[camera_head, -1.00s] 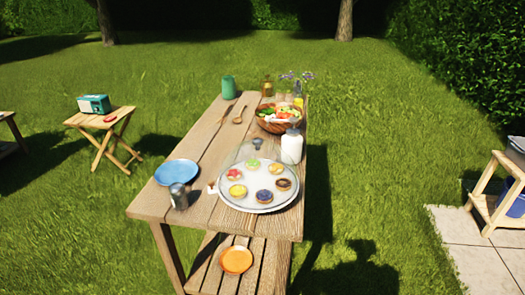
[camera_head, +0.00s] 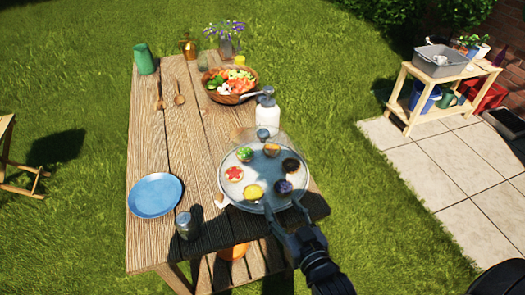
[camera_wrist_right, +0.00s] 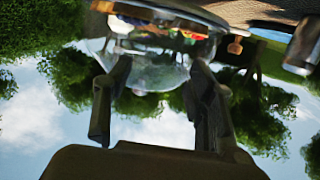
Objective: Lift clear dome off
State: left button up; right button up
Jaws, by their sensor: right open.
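The clear dome (camera_head: 263,134) stands over a round silver tray (camera_head: 232,197) on the wooden table, its knob at the top. Several small colourful tarts (camera_head: 253,191) show through it. My right gripper (camera_head: 285,208) is at the tray's near edge, open and empty. In the right wrist view the picture is upside down: the dome (camera_wrist_right: 150,72) hangs below the tray (camera_wrist_right: 165,14), between and beyond my open fingers (camera_wrist_right: 160,68). I cannot tell whether the fingers touch it. My left gripper is out of view.
A white pump bottle (camera_head: 267,113) stands close behind the dome. A salad bowl (camera_head: 231,98) is farther back. A blue plate (camera_head: 155,195) and a metal shaker (camera_head: 187,226) are on the left. The table's left middle is clear.

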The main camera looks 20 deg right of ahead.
notch_tip(320, 180, up, 9)
jog(key=d+t, duration=0.2)
jog(key=p, duration=0.4)
send_near(266, 137)
jog(key=w, duration=0.4)
jog(key=shift+w+a+f, duration=0.1)
jog(key=shift+w+a, duration=0.05)
jog(key=shift+w, duration=0.05)
jog(key=shift+w+a+f+p, duration=0.15)
jog(key=shift+w+p, duration=0.3)
jog(key=shift+w, duration=1)
jog(key=shift+w+a+f+p, duration=0.1)
jog(key=shift+w+p, duration=0.3)
jog(key=shift+w, duration=1.1)
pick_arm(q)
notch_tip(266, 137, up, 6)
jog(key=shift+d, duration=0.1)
pick_arm(e)
jog(key=shift+s, duration=0.1)
jog(key=shift+c, duration=0.5)
grip_shut()
jog(key=shift+r, duration=0.15)
